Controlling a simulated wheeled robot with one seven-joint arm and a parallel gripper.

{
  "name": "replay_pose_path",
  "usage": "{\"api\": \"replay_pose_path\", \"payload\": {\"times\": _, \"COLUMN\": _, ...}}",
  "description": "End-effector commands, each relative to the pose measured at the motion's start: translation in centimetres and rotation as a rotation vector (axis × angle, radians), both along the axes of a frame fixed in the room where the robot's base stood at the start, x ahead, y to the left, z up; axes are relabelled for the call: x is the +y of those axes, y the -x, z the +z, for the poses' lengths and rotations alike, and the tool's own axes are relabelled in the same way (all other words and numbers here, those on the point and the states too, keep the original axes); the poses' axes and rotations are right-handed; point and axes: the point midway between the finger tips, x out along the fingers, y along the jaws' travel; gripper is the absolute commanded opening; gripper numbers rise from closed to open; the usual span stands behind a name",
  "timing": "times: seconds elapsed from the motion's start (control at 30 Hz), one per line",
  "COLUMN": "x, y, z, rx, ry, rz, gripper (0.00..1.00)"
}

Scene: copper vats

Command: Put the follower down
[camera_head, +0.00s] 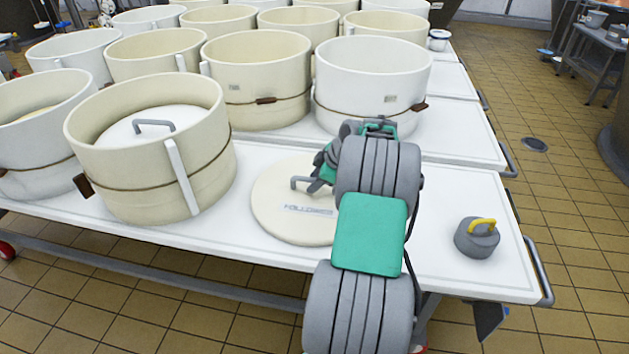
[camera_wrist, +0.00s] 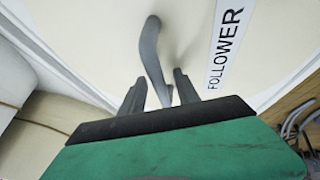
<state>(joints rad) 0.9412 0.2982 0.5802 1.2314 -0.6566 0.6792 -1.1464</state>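The follower (camera_head: 285,222) is a round cream disc with a grey bar handle and a FOLLOWER label. In the head view it appears to lie flat on the white table (camera_head: 445,215), beside the front cream vat. My gripper (camera_head: 318,180) is at its handle. In the wrist view the two fingers (camera_wrist: 158,92) stand apart on either side of the handle (camera_wrist: 151,50), with gaps showing on both sides. My arm hides the right part of the disc in the head view.
A grey weight with a yellow handle (camera_head: 477,238) stands on the table to the right. The front cream vat (camera_head: 150,160) holds a white lid with a grey handle. Several more vats fill the tables behind. A metal rail (camera_head: 538,270) runs along the table's right end.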

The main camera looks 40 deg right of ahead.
Motion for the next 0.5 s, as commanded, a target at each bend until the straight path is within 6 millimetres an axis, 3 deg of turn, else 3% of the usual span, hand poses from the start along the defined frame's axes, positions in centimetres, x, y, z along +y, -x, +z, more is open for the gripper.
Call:
{"api": "replay_pose_path", "payload": {"times": 0.27, "x": -0.2, "y": 0.4, "z": 1.1, "rx": -0.001, "ry": 0.001, "rz": -0.001, "gripper": 0.38}}
{"api": "replay_pose_path", "payload": {"times": 0.5, "x": -0.8, "y": 3.3, "z": 6.1, "rx": -0.002, "ry": 0.002, "rz": -0.004, "gripper": 0.38}}
